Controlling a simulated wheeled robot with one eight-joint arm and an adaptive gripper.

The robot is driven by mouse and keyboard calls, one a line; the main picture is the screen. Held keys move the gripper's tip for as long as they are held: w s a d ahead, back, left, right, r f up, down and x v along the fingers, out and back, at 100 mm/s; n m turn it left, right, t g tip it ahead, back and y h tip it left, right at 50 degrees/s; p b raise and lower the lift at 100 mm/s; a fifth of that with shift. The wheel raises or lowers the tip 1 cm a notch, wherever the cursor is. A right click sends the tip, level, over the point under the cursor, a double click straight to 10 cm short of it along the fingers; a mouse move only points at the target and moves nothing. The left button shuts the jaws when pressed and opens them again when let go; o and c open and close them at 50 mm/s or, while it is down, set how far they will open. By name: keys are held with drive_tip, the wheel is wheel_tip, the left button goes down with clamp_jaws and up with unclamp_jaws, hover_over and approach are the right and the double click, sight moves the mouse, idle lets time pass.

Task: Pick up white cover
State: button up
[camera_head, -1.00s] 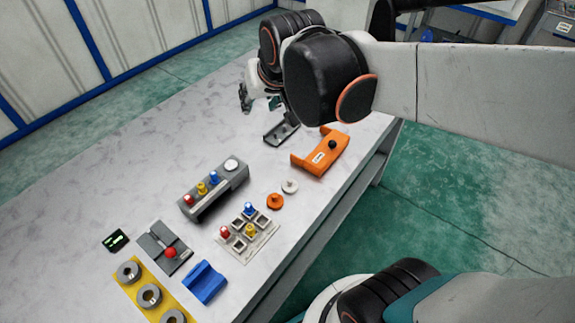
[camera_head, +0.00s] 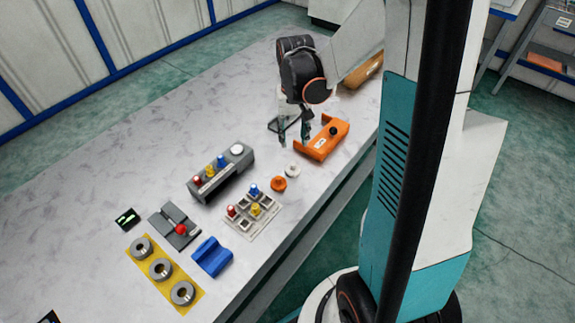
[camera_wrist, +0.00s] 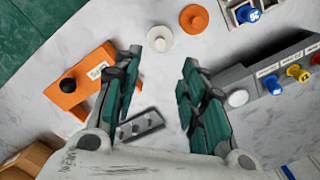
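The white cover (camera_head: 292,170) is a small round disc lying on the table, just beyond a similar orange cover (camera_head: 278,184). In the wrist view the white cover (camera_wrist: 160,38) lies ahead of the fingertips, roughly in line with the gap between them, and the orange cover (camera_wrist: 194,19) is to its upper right. My gripper (camera_head: 294,142) points down over the table, on the far side of the white cover and apart from it. In the wrist view my gripper (camera_wrist: 162,62) has its two fingers spread, with nothing between the tips.
An orange holder with a black knob (camera_head: 321,142) stands close to the right of my gripper. A grey box with coloured buttons (camera_head: 222,176) is to the left. A grey tray with coloured pegs (camera_head: 268,216) is nearer. A dark bracket (camera_wrist: 138,126) lies beneath my gripper.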

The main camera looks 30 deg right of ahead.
drive_tip(key=b, duration=0.2)
hover_over(293, 164)
wheel_tip(293, 164, down, 7)
drive_tip(key=shift+w+f, duration=0.1)
drive_tip(key=shift+w, duration=0.05)
wheel_tip(293, 164, down, 5)
drive_tip(key=b, duration=0.3)
clamp_jaws()
